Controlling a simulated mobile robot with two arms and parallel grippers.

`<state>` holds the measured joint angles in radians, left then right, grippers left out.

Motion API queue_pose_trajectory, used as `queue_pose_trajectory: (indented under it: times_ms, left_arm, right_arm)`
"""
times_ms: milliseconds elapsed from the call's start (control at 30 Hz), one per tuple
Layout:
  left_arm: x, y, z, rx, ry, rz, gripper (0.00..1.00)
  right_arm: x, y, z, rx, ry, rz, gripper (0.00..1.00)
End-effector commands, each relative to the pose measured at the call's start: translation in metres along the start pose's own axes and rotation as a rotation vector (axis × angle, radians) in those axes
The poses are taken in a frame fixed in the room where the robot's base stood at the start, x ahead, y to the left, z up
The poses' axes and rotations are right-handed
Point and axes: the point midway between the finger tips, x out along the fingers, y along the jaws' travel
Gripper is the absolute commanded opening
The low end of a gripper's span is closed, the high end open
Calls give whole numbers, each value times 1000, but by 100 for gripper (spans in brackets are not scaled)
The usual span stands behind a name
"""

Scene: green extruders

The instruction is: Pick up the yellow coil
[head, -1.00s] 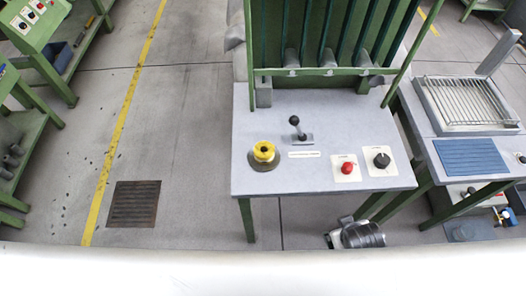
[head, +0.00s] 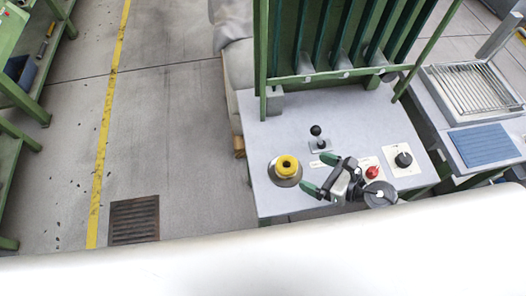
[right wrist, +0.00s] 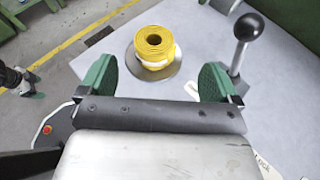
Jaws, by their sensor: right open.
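The yellow coil (head: 287,164) stands on a round grey plate (head: 294,182) at the near left of the grey-topped green bench. In the right wrist view the coil (right wrist: 154,46) shows its hollow centre and a pale band near its base. My right gripper (head: 319,174) is open just right of the coil, its green fingertips pointing towards it. In the right wrist view the coil lies beyond the gap between the green fingertips (right wrist: 158,82), with nothing between them. A dark, green-tipped part at the left edge of that view looks like my left gripper (right wrist: 30,82); its jaws are unclear.
A black-knobbed lever (head: 316,132) stands behind the right gripper. A red button (head: 372,173) and a black dial (head: 403,159) sit to its right. Green uprights (head: 340,45) rise at the bench's back. Floor left of the bench is clear around a grate (head: 134,220).

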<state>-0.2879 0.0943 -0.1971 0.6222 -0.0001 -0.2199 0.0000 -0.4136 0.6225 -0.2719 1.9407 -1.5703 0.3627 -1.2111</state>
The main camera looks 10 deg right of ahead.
Motion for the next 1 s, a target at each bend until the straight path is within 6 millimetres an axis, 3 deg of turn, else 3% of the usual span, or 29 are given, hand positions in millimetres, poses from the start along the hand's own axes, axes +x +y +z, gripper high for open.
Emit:
queue_pose_trajectory:
  times_ms: [167,300,467,800,1000]
  left_arm:
    - [-6,-10,-9,1,12,-13,75]
    - [-11,13,4,-5,-6,16,75]
    - [-14,31,20,-2,-32,40,75]
    - [-23,7,2,-1,-7,9,75]
    - [-24,6,-1,-3,-1,9,75]
  right_arm:
    - [16,2,-6,-50,32,26,93]
    - [40,2,-7,-47,30,26,93]
    - [54,4,-8,-45,31,27,93]
    - [97,7,-7,-43,29,24,93]
    - [107,8,-9,-44,31,25,93]
